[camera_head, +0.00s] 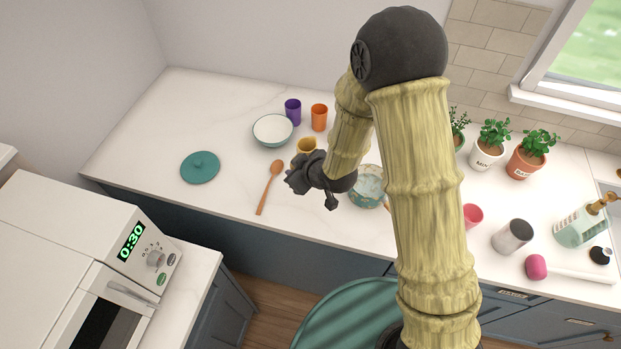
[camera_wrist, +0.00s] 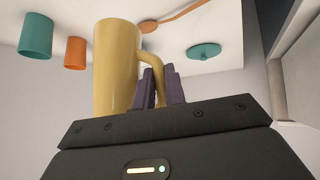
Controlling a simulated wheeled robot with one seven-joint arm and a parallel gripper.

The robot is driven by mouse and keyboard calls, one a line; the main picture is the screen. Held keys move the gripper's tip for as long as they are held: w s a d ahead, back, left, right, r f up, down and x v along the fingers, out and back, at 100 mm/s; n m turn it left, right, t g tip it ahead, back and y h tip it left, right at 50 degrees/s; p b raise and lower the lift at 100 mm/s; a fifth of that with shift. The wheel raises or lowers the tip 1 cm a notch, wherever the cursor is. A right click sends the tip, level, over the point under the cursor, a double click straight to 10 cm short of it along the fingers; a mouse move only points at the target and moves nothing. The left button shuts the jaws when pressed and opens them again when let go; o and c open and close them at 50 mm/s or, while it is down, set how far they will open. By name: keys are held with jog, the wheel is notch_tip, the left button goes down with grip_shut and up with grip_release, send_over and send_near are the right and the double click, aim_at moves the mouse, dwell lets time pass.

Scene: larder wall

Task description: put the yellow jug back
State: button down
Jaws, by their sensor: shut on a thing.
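The yellow jug (camera_wrist: 116,65) is large in the wrist view, and my gripper (camera_wrist: 162,88) is shut on its handle. In the wrist view the jug looks held by the handle with its body to the left of the fingers. In the head view only a small part of the yellow jug (camera_head: 307,144) shows behind my dark gripper (camera_head: 293,176), over the counter. The rest of the jug is hidden by the gripper. I cannot tell whether its base touches the counter.
On the white counter (camera_head: 150,120) are a white bowl (camera_head: 272,129), a purple cup (camera_head: 293,111), an orange cup (camera_head: 319,117), a teal lid (camera_head: 200,167) and a wooden spoon (camera_head: 269,187). A patterned bowl (camera_head: 368,184) stands close right of my gripper. Potted herbs (camera_head: 487,147) line the back right. The far left counter is clear.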

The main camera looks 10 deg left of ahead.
jog(key=shift+w, duration=0.35)
jog(key=shift+s, duration=0.2)
jog(key=shift+f, duration=0.1)
jog(key=shift+f+p, duration=0.95)
jog(key=shift+f, duration=2)
jog(key=shift+f, duration=0.1)
jog(key=shift+f+p, duration=0.65)
jog(key=shift+f, duration=1.1)
